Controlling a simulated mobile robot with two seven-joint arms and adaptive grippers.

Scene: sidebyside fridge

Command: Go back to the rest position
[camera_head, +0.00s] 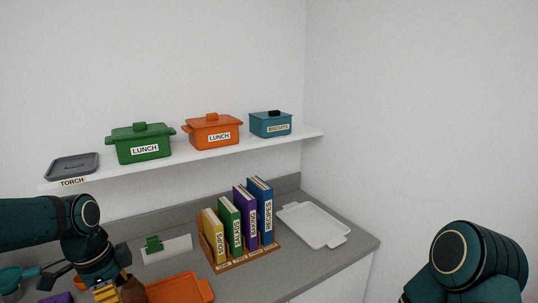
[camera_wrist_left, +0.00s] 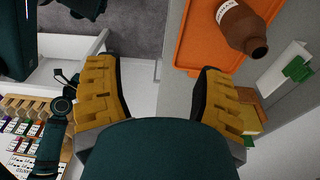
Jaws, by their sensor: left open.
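My left gripper (camera_head: 108,292) is at the lower left of the head view, over the counter's front area and beside the orange tray (camera_head: 182,288). In the left wrist view its two yellow fingers stand wide apart, with nothing between them (camera_wrist_left: 157,88). A brown bottle (camera_wrist_left: 241,27) lies on the orange tray, right of the gripper and apart from the fingers. In the head view the bottle is mostly hidden behind the gripper. My right arm shows at the lower right of the head view; its gripper is out of view.
A wall shelf (camera_head: 190,157) holds green, orange and teal lidded pots and a grey tray. On the counter (camera_head: 262,270) stand a book rack (camera_head: 246,261) with labelled books, a white tray (camera_head: 313,226) and a green item (camera_head: 153,244). Another rack (camera_wrist_left: 20,135) shows in the left wrist view.

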